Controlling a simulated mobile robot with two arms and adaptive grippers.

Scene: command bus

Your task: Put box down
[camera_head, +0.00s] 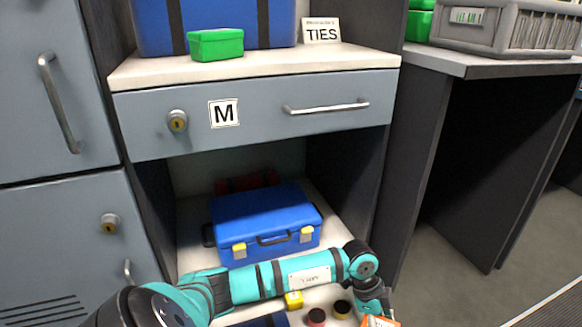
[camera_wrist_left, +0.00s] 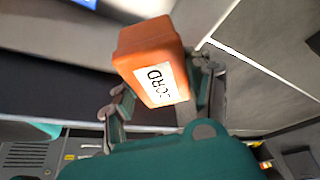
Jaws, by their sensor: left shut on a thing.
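An orange box (camera_wrist_left: 150,45) with a white label that seems to read CORD is in the left wrist view, tilted between the fingers of my left gripper (camera_wrist_left: 162,92). My left gripper (camera_head: 374,303) is shut on this box. In the head view, only a small part of the orange box (camera_head: 380,321) shows at the bottom edge, to the right of the lower shelf; the rest is cut off. My left arm crosses in front of the shelf opening. What lies under the box is hidden in the head view. My right gripper is in neither view.
A blue case (camera_head: 262,220) sits on the low shelf under a grey drawer (camera_head: 262,112) marked M. A green box (camera_head: 215,45) and a TIES sign (camera_head: 321,31) stand on the countertop (camera_head: 260,67). A grey crate (camera_head: 505,28) is on the right desk. Dark floor (camera_head: 450,285) lies clear at right.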

